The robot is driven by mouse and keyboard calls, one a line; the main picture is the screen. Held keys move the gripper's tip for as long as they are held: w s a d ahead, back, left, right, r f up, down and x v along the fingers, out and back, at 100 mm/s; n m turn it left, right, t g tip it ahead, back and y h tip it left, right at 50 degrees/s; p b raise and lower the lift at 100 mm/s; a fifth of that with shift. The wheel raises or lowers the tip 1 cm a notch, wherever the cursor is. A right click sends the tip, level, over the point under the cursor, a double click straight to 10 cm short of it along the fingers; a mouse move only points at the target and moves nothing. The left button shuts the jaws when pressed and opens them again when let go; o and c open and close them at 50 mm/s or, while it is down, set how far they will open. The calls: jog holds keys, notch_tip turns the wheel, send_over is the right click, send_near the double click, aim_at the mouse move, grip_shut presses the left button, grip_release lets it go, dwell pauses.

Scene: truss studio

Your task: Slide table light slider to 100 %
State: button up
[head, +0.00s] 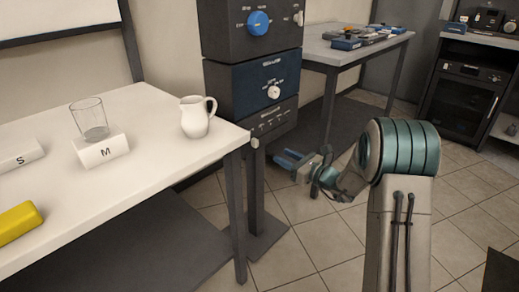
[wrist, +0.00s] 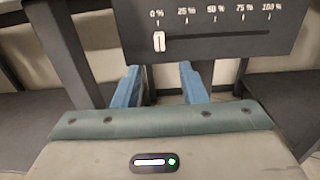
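The table light slider is a white knob (wrist: 159,41) on a dark panel (wrist: 215,25) in the wrist view. It stands at the left end of its slot, under the 0 % mark; the scale runs right to 100 %. In the head view the panel (head: 270,122) is the lowest box on the dark column, and the knob (head: 255,142) shows at its left edge. My gripper (wrist: 158,72) is open and empty, its blue fingers apart below the panel. The knob lies beyond the fingertips, between them and nearer the left one, with no contact visible. My gripper also shows in the head view (head: 282,161).
A white table (head: 60,220) at left holds a glass (head: 90,118), a white pitcher (head: 197,116), label blocks and a yellow block (head: 15,222). Its corner is close to the panel. Other dials sit above on the column. The tiled floor at right is open.

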aim_at(258, 143)
jog(key=b+x, duration=0.2)
jog(key=x, duration=0.8)
jog(key=shift+a+f, duration=0.1)
jog(key=shift+f, duration=0.05)
jog(key=shift+b+x, duration=0.35)
jog(key=shift+x, duration=0.5)
grip_shut()
